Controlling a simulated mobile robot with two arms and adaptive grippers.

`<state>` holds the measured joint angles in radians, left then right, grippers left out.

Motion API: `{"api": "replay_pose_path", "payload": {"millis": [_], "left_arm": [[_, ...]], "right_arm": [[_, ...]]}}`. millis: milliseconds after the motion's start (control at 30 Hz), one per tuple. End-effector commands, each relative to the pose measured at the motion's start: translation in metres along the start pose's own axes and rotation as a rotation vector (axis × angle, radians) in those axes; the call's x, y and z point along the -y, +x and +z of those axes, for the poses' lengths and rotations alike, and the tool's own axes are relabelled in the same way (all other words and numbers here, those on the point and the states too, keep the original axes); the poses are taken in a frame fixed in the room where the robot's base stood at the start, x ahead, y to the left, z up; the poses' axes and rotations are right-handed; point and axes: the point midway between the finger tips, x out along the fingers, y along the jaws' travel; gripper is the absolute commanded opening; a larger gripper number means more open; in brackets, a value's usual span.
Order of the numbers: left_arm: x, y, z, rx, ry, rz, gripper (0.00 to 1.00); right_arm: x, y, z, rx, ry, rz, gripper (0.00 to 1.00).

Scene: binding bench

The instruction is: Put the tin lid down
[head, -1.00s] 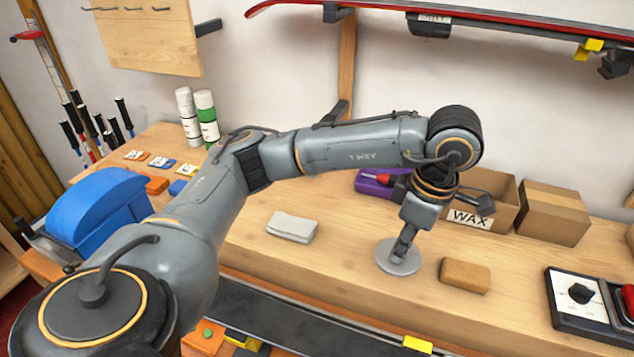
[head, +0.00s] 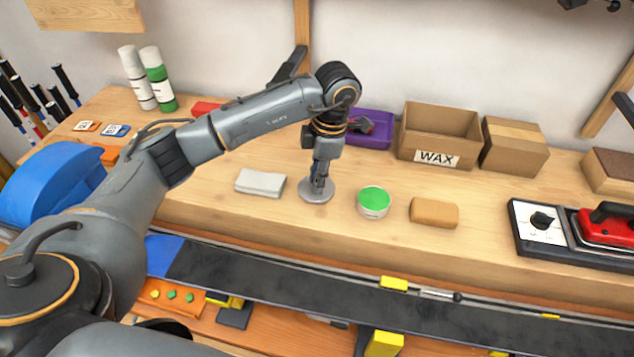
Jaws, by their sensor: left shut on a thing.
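The tin lid (head: 308,194) is a flat round grey disc, low at the bench top between a folded cloth and an open tin. I cannot tell whether it touches the wood. My left gripper (head: 318,185) points down over the lid and is shut on it. The open round tin (head: 374,202) with green contents stands just right of the lid, apart from it. My right gripper does not show.
A folded grey cloth (head: 260,183) lies left of the lid and a tan block (head: 434,212) lies right of the tin. A purple tray (head: 372,139) and a WAX box (head: 440,134) stand behind. A ski (head: 330,287) runs along the front. Bare bench (head: 230,220) lies in front of the cloth.

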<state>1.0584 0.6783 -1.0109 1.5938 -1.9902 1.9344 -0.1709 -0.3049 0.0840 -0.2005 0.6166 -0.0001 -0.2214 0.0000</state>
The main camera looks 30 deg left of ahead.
Motion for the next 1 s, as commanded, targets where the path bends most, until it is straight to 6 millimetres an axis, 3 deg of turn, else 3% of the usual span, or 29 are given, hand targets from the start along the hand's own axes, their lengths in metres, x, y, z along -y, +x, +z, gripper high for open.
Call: {"api": "replay_pose_path", "payload": {"millis": [300, 500, 900, 933, 1000], "left_arm": [[-0.022, 0.026, 0.008, -0.001, 0.000, -0.001, 0.00], [-0.022, 0.050, 0.011, -0.001, 0.001, -0.001, 0.00], [-0.023, 0.060, 0.013, 0.001, 0.001, 0.003, 0.00], [-0.023, 0.060, 0.013, 0.001, 0.001, 0.003, 0.22], [-0.023, 0.059, 0.013, 0.001, 0.001, 0.003, 0.37]], "right_arm": [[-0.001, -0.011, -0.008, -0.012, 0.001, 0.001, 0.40], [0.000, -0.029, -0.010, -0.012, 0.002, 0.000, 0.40], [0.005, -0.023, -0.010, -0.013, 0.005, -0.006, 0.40], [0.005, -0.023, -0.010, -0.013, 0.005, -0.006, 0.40], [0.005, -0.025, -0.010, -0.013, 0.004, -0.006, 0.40]]}}
